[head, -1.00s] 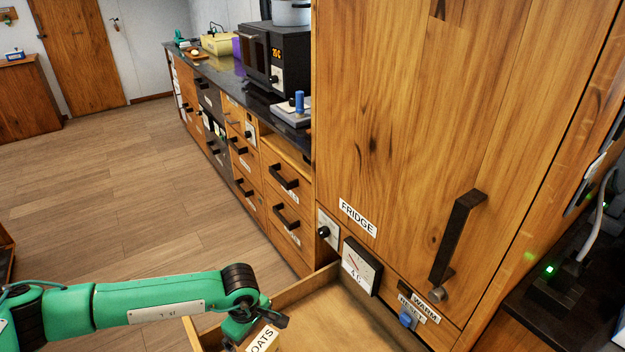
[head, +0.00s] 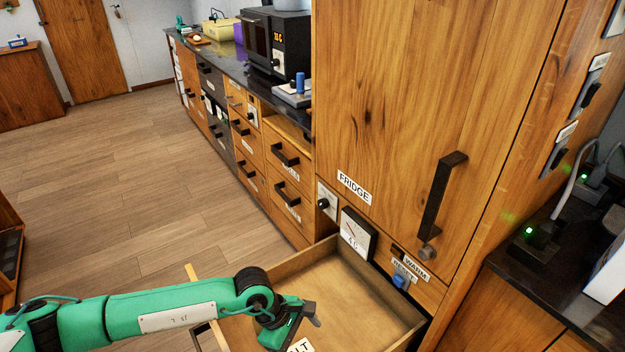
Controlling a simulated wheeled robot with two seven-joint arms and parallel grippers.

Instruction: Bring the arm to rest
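My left arm, green with black joints, reaches in from the left above the open drawer (head: 372,290) under the fridge. My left gripper (head: 306,312) is at the drawer's front left side, close to a white label (head: 301,346) that is partly cut off by the frame's lower edge. Its fingers are seen edge-on, so I cannot tell whether they are open or shut or touch the drawer. The part of the drawer that shows is empty. My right gripper is out of view.
The wooden fridge door (head: 400,120) with its black handle (head: 443,195) is shut. A gauge (head: 357,234) and a blue knob (head: 400,280) sit below it. A dark counter with a microwave (head: 275,42) runs back on the left. The floor (head: 130,170) at left is clear.

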